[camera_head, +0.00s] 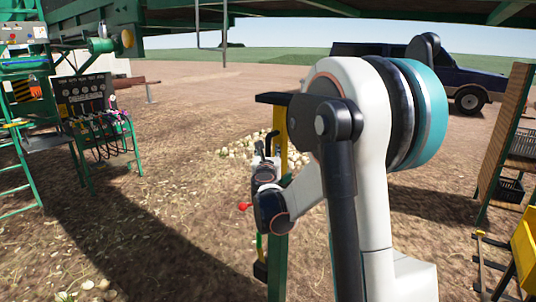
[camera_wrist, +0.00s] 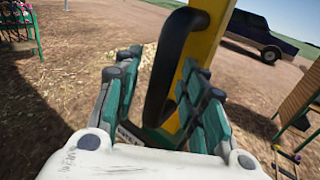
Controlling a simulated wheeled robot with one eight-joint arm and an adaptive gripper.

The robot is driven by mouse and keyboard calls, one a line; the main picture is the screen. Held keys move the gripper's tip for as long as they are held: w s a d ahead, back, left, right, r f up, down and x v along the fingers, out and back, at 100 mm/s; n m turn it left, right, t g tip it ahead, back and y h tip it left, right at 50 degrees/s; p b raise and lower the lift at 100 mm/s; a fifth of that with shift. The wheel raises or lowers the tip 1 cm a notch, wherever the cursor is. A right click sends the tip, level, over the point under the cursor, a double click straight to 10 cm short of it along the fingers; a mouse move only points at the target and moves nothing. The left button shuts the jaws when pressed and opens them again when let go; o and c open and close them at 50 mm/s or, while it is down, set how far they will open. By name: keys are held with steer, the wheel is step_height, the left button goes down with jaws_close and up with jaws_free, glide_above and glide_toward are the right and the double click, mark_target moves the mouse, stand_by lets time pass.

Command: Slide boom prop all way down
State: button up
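The boom prop is an upright post with a yellow upper section (camera_head: 279,128) above a green lower section (camera_head: 278,262). A flat black piece (camera_head: 270,98) caps it. In the wrist view the yellow post (camera_wrist: 213,28) stands just beyond my fingers, with a black loop handle (camera_wrist: 164,67) on its near side. My gripper (camera_wrist: 163,88) is open, with one finger on each side of the handle's lower part; whether either finger touches it I cannot tell. In the head view my gripper (camera_head: 267,150) is beside the post, partly hidden by my arm.
A red knob (camera_head: 244,206) shows left of the post. A green control stand (camera_head: 92,110) with hoses is at left. A wooden rack (camera_head: 506,130) and yellow bin (camera_head: 526,245) are at right. A dark pickup (camera_head: 468,85) stands behind. Green beams hang overhead. Open dirt lies left.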

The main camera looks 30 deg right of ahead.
steer(key=v, duration=1.2)
steer(key=s+a+f+m+g+y+b, duration=0.3)
steer(key=s+a+f+m, duration=0.5)
steer(key=s+a+m, duration=0.3)
steer(key=s+a+f+m+g+y+b, duration=0.4)
steer(key=s+a+f+m+y, duration=0.3)
steer(key=s+a+m, duration=0.5)
steer(key=s+f+m+b, duration=0.1)
steer(key=s+f+m, duration=0.1)
steer(key=s+m, duration=0.2)
steer(key=shift+a+m+g+y+b, duration=0.3)
steer(key=shift+m+b, duration=0.1)
steer(key=shift+m, duration=0.5)
